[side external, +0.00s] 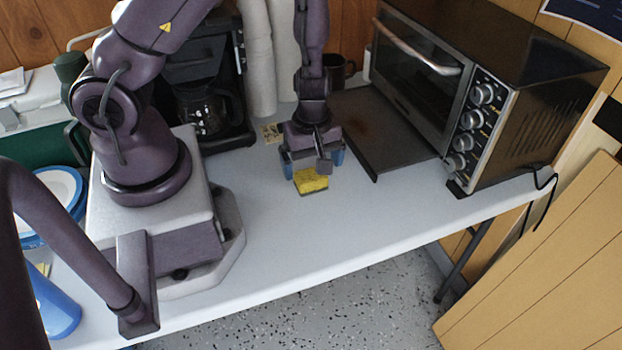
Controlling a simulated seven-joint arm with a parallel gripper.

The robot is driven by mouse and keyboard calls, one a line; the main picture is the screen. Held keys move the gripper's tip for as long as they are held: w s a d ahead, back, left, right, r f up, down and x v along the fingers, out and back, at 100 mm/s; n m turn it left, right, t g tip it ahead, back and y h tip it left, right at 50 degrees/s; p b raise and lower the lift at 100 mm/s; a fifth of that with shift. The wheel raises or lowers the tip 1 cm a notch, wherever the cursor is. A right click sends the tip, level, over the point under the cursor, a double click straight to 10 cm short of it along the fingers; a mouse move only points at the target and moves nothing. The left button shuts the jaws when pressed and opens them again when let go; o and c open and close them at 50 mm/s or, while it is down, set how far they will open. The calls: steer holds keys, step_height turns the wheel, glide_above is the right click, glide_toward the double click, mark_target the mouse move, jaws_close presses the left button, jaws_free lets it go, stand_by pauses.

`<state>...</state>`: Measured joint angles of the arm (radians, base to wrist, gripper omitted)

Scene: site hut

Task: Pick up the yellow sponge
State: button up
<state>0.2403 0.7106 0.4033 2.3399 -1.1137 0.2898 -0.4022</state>
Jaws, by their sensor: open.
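The yellow sponge (311,182) lies on the white table (270,240), with a darker layer along its lower edge. My gripper (314,165) is open, with blue fingertips spread to the left and right. It hangs over the sponge, and in this view the sponge shows just below and between the fingers. A grey block on the gripper covers part of the sponge's upper right. I cannot tell from this one view how far the fingertips are above the sponge or the table.
A toaster oven (430,75) stands at the right, with a dark tray (370,130) in front. A coffee maker (205,100), paper towel rolls (257,60) and a dark mug (338,69) stand behind. A blue-rimmed plate (62,184) lies left. The table front is clear.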

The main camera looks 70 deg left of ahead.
mark_target(311, 174)
step_height(311, 174, down, 3)
steer(key=shift+s+a+r, duration=0.1)
steer(key=shift+s+r, duration=0.05)
steer(key=shift+r, duration=0.05)
steer(key=shift+f, duration=0.9)
steer(key=c, duration=1)
